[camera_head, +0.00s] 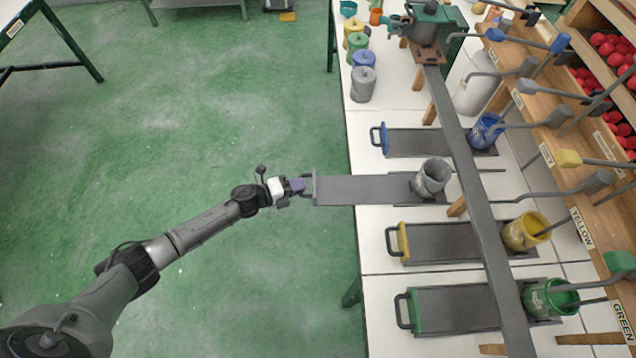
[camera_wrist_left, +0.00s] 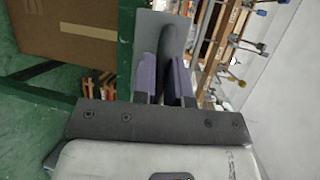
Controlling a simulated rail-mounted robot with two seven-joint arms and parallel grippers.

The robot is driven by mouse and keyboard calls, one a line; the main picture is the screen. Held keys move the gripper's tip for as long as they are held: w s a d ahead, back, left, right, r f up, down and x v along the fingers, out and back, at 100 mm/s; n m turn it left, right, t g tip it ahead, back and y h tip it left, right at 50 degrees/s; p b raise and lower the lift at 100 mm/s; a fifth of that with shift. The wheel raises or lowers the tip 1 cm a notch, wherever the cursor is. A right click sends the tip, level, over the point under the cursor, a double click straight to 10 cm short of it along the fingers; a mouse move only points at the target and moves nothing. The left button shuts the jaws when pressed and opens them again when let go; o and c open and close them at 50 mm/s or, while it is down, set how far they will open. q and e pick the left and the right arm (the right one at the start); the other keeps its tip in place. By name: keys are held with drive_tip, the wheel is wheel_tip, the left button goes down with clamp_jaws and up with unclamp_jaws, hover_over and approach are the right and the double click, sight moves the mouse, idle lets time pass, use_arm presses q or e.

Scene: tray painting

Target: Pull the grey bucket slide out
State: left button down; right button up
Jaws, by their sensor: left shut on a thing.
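The grey bucket slide (camera_head: 365,189) sticks out past the left edge of the white table, farther left than the other slides. A grey bucket (camera_head: 433,177) stands upright on its right part. My left gripper (camera_head: 300,186) is shut on the slide's handle at its left end. In the left wrist view, the purple fingers (camera_wrist_left: 165,78) are on either side of the dark handle bar (camera_wrist_left: 228,45), with the slide's grey end plate (camera_wrist_left: 160,35) behind. My right gripper does not show.
Blue (camera_head: 410,142), yellow (camera_head: 440,242) and green (camera_head: 455,308) slides with matching buckets sit on the white table (camera_head: 382,278). A long grey rail (camera_head: 470,180) crosses above them. Lidded pots (camera_head: 363,84) stand at the back.

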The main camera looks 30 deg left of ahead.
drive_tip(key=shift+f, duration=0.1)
use_arm(q)
drive_tip(key=s+a, duration=0.3)
drive_tip(key=a, duration=0.2)
drive_tip(key=shift+a, duration=0.2)
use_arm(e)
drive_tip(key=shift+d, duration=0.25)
use_arm(q)
drive_tip(key=c, duration=1.5)
unclamp_jaws()
drive_tip(key=shift+c, duration=0.2)
drive_tip(key=o, duration=0.3)
drive_tip(key=shift+s+a, duration=0.15)
drive_tip(key=shift+a, duration=0.1)
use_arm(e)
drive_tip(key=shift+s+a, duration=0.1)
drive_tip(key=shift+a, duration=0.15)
use_arm(q)
drive_tip(key=shift+o, duration=0.4)
drive_tip(key=shift+d, duration=0.1)
